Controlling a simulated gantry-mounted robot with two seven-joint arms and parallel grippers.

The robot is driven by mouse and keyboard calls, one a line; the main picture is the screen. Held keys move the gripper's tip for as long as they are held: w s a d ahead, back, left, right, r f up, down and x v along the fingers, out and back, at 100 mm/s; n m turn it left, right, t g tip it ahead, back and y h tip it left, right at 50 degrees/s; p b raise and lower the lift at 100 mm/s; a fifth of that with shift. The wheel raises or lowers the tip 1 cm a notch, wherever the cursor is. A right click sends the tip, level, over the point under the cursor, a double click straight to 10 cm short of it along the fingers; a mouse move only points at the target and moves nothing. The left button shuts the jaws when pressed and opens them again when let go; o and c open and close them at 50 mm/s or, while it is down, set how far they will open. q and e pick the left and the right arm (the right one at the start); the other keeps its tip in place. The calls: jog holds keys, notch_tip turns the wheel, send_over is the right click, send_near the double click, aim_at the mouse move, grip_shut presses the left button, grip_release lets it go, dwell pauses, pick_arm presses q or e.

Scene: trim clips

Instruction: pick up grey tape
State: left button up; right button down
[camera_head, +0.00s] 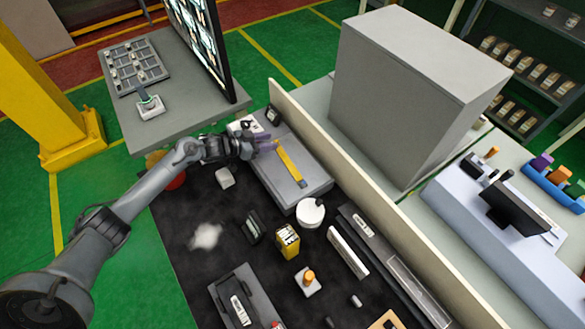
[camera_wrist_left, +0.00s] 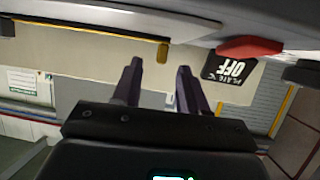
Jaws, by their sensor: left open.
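I cannot make out a grey tape for certain in either view. A round white, roll-like object (camera_head: 310,212) stands on the dark table in the head view, but I cannot tell whether it is tape. My left gripper (camera_head: 275,145) is at the far end of a grey slab, close to a yellow-orange bar (camera_head: 290,163) lying on it. In the left wrist view its two dark purple fingers (camera_wrist_left: 160,82) are apart with nothing visibly held between them. My right gripper is not in view.
The grey slab (camera_head: 315,180) lies along a low beige wall (camera_head: 345,152). A yellow box (camera_head: 287,241), a white block (camera_head: 224,178) and a grey tray (camera_head: 262,302) are on the dark table. A black "PLATE OFF" sign (camera_wrist_left: 232,75) shows in the wrist view.

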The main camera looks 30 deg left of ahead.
pick_arm(q)
jog(key=shift+x, duration=0.75)
grip_shut()
jog(key=shift+r, duration=0.1)
